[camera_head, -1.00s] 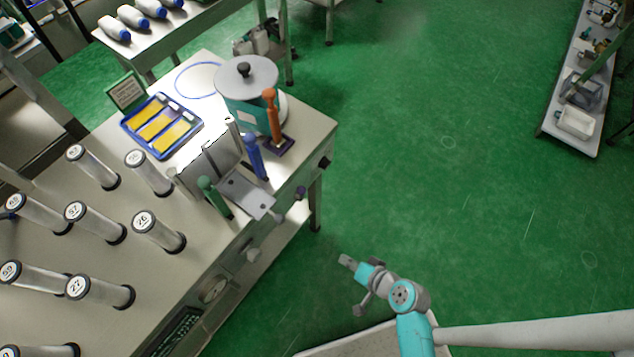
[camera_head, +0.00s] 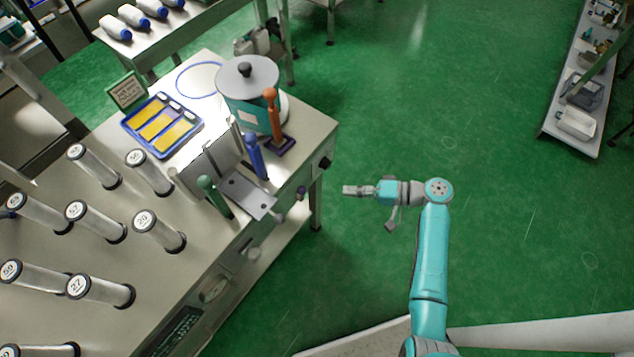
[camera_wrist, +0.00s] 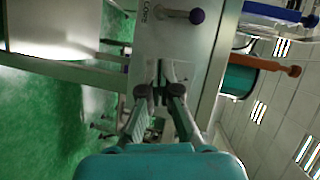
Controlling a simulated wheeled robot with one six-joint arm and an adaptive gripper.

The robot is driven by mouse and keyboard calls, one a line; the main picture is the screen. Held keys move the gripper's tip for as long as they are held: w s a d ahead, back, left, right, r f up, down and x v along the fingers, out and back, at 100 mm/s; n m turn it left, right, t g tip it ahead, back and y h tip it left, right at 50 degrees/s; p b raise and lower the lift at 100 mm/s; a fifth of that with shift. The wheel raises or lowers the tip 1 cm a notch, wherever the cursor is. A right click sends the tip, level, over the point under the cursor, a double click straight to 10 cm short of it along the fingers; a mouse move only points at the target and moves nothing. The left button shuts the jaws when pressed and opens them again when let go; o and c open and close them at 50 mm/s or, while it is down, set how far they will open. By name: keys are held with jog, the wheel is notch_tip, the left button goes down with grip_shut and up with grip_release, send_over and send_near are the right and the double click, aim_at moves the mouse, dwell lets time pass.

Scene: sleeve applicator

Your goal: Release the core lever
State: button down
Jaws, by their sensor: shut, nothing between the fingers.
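The core lever is a short grey rod with a purple knob (camera_head: 300,191) on the front of the bench. In the wrist view its purple knob (camera_wrist: 197,16) is near the top edge, beside a label that reads "CORE" (camera_wrist: 145,12) on a pale panel. My gripper (camera_head: 346,190) is shut and empty, to the right of the knob in the head view and apart from it. In the wrist view my gripper (camera_wrist: 161,66) points at the panel, with the lever beyond its fingertips.
The bench (camera_head: 120,235) carries upright green (camera_head: 213,196), blue (camera_head: 255,158) and orange (camera_head: 271,115) handles, a lidded pot (camera_head: 248,85), a blue tray (camera_head: 162,157) and several numbered tubes. A black knob (camera_head: 325,162) is on its front. Green floor (camera_head: 480,200) is clear.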

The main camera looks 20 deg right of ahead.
jog(key=w+d+r+n+g+y, duration=0.1)
jog(key=d+r+y, duration=0.1)
jog(key=r, duration=0.3)
jog(key=shift+w+d+n, duration=0.3)
jog(key=shift+d+n, duration=0.1)
jog(key=shift+d, duration=0.5)
jog(key=shift+a, duration=0.1)
send_near(302, 194)
jog(key=w+a, duration=0.4)
jog(key=w, duration=0.1)
jog(key=shift+a+f, duration=0.3)
jog(key=shift+a, duration=0.1)
